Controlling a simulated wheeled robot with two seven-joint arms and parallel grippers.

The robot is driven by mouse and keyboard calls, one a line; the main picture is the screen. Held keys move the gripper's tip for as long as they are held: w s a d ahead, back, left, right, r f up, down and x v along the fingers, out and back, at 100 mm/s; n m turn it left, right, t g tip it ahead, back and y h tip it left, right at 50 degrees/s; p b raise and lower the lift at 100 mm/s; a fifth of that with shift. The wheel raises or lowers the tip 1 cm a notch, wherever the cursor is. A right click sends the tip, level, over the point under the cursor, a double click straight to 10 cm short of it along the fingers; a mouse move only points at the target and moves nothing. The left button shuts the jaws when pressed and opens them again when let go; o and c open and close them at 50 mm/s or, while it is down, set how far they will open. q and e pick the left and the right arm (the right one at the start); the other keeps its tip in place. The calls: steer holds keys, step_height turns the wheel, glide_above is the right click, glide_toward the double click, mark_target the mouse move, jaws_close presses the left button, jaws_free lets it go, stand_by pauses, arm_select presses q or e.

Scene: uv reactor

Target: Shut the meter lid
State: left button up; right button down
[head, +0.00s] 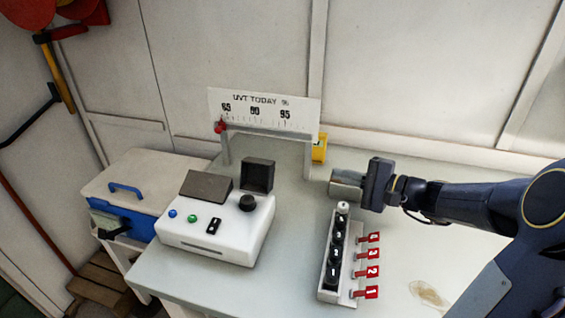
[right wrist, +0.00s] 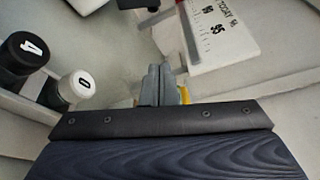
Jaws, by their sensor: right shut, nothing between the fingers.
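The white meter (head: 215,235) stands on the table left of centre, with a dark sloped panel, blue and green buttons and a black switch on top. Its dark square lid (head: 257,174) stands raised at the back right, behind a round black part (head: 247,203). My right gripper (head: 340,184) is shut and empty, to the right of the lid and well apart from it. Its closed fingers also show in the right wrist view (right wrist: 155,86). A dark piece at the top edge of that view is cut off, and I cannot tell what it is. My left gripper is not in view.
A rack (head: 330,280) of numbered black-capped vials with red tags stands in front of my right gripper. The UVT sign (head: 262,112) stands behind the meter. A blue-and-white cooler (head: 140,185) is at the left. Table between meter and rack is clear.

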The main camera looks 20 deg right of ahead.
mark_target(259, 173)
steer(key=w+a+p, duration=0.3)
steer(key=w+a, duration=0.6)
steer(key=a, duration=0.2)
steer(key=shift+a+f, duration=0.2)
steer(key=shift+a, duration=0.2)
